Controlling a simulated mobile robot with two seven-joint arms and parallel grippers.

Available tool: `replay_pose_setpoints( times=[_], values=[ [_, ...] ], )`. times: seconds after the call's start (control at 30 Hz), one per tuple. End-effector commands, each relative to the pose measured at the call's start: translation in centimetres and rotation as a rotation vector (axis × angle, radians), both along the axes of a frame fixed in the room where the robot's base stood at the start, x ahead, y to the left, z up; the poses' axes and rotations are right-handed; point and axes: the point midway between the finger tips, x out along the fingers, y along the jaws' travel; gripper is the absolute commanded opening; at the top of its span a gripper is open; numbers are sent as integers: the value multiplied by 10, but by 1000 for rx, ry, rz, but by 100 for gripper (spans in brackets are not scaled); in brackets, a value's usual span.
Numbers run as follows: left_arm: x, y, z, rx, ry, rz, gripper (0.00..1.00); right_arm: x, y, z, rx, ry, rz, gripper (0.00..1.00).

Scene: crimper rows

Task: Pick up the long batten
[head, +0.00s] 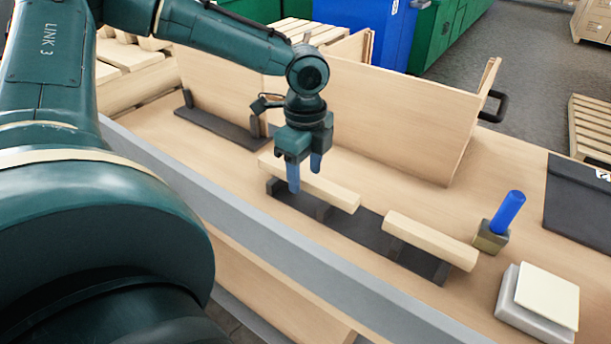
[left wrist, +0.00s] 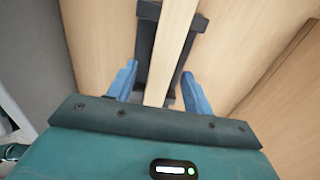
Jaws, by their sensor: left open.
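Two pale wooden battens lie in line on a dark rack in the head view. The left batten (head: 338,194) looks the longer; the right batten (head: 430,240) looks shorter. My left gripper (head: 305,180) is open and points down at the left batten, with one blue finger on its near side and the other on its far side. In the left wrist view the batten (left wrist: 172,50) runs between the open fingers (left wrist: 160,72), with a gap on each side. I cannot tell how far down the fingertips reach. My right gripper is out of view.
The dark rack (head: 375,238) stands on the wooden bench. A blue-handled tool in a block (head: 508,212), a pale stacked block (head: 545,295) and a black mat (head: 580,200) are at the right. Upright wooden panels (head: 410,120) stand behind. A grey rail (head: 270,255) edges the front.

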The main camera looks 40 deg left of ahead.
Motion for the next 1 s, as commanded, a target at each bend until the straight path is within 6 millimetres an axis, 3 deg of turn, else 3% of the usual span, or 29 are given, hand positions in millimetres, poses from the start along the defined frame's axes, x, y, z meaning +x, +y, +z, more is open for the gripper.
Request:
replay_pose_setpoints(
  times=[0.27,0.87,1.0],
  values=[
    [0,0,-5,0,-1,0,51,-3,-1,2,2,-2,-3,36],
    [0,0,-5,0,-1,0,3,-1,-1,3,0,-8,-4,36],
    [0,0,-5,0,-2,0,2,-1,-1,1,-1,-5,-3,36]
  ],
)
